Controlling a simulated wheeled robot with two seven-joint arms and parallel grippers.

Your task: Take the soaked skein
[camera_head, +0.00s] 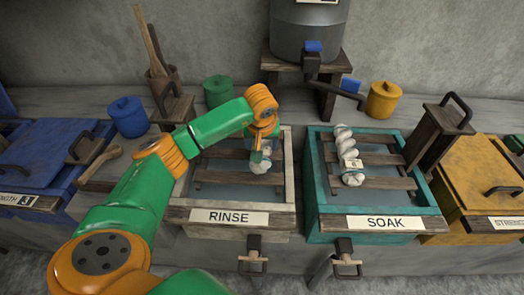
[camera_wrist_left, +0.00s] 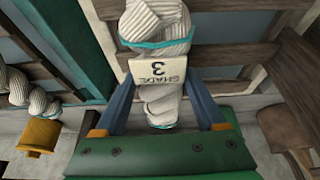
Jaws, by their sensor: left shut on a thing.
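A white twisted skein (camera_head: 262,167) lies on the wooden slats of the RINSE basin (camera_head: 285,205), partly hidden by my arm in the head view. My left gripper (camera_head: 262,152) is shut on it. In the left wrist view, the skein (camera_wrist_left: 155,24) runs between my left fingers (camera_wrist_left: 162,85), with teal ties and a tag (camera_wrist_left: 158,72) reading SHADE 3. A second white twisted skein (camera_head: 342,138) with a tag lies on the slats of the teal SOAK basin (camera_head: 318,215). It also shows at the left of the left wrist view (camera_wrist_left: 30,95). My right gripper is not in view.
A grey tank (camera_head: 308,35) with a tap stands behind on a wooden stand. Blue (camera_head: 128,116), green (camera_head: 218,91) and yellow (camera_head: 383,99) pots stand along the back. A blue chest (camera_head: 50,160) is at left, a yellow chest (camera_head: 480,175) at right. A dark wooden stand (camera_head: 437,135) rises beside SOAK.

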